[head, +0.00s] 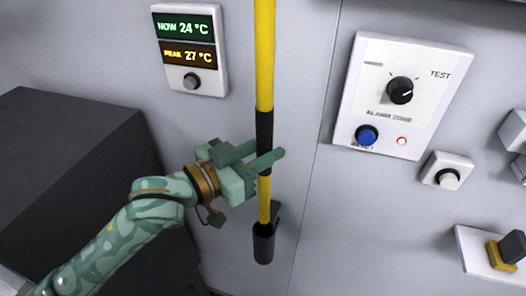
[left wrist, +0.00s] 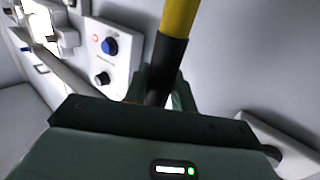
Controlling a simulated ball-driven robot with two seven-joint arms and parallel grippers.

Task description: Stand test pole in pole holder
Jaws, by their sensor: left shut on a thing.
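The test pole (head: 264,55) is a long yellow rod with a black grip section, and it stands close to upright in front of the grey wall. My left gripper (head: 264,160) is shut on it near the bottom of the black section. The left wrist view shows the pole (left wrist: 178,20) rising from between the fingers (left wrist: 160,92). The pole holder (head: 263,248) is a black cup on the wall below the gripper. The pole's lower end meets the cup's rim and seems to be inside it; its tip is hidden. My right gripper is out of view.
A temperature display (head: 190,50) is on the wall left of the pole. A dark box (head: 70,160) stands at left.

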